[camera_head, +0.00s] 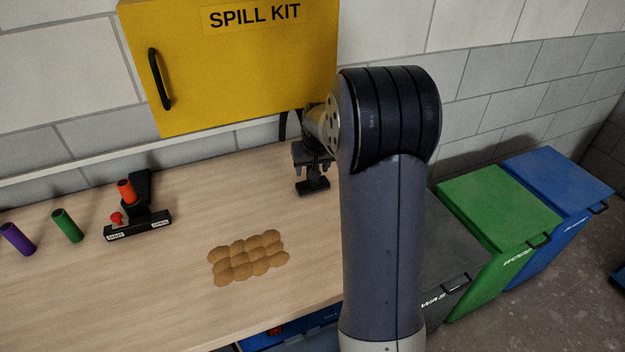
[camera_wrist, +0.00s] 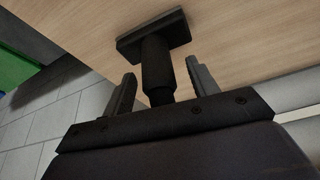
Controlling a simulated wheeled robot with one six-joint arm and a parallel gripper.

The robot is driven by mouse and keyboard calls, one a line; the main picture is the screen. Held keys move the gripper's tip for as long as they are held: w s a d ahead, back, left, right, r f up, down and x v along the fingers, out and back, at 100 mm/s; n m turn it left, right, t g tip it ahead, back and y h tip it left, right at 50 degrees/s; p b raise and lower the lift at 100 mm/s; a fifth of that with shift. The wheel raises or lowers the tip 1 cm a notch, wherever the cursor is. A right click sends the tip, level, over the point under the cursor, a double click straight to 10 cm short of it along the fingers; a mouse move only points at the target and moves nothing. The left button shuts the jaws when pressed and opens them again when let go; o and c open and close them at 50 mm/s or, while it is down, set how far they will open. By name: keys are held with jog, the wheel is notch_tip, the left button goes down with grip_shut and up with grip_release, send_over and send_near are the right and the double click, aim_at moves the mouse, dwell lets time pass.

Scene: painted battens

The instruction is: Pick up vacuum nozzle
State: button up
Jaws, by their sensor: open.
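The vacuum nozzle (camera_wrist: 153,36) is black, with a flat rectangular foot and a round neck. In the wrist view its neck runs between the two fingers of my gripper (camera_wrist: 161,70), with a gap showing on each side. In the head view the nozzle's foot (camera_head: 313,186) shows at the back of the wooden worktop (camera_head: 180,282), just below my gripper (camera_head: 312,160). My gripper is open around the neck. My arm and gripper hide the upper end of the nozzle. I cannot tell whether the foot touches the worktop.
A yellow spill kit cabinet (camera_head: 235,65) hangs on the wall close behind my gripper. An egg-carton-like brown item (camera_head: 248,258) lies on the worktop. A black holder (camera_head: 138,226), a green cylinder (camera_head: 67,226) and a purple cylinder (camera_head: 17,239) are at left. Bins (camera_head: 500,215) stand right.

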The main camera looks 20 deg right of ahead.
jog(key=shift+c, duration=0.6)
jog(key=c, duration=1)
jog(key=shift+r, duration=0.1)
jog(key=shift+r, duration=0.45)
notch_tip(320, 180, up, 3)
jog(key=shift+f+b, duration=0.2)
jog(key=shift+b, duration=0.2)
jog(key=s+a+b, duration=0.3)
jog(key=s, duration=1.5)
jog(key=shift+f, duration=0.1)
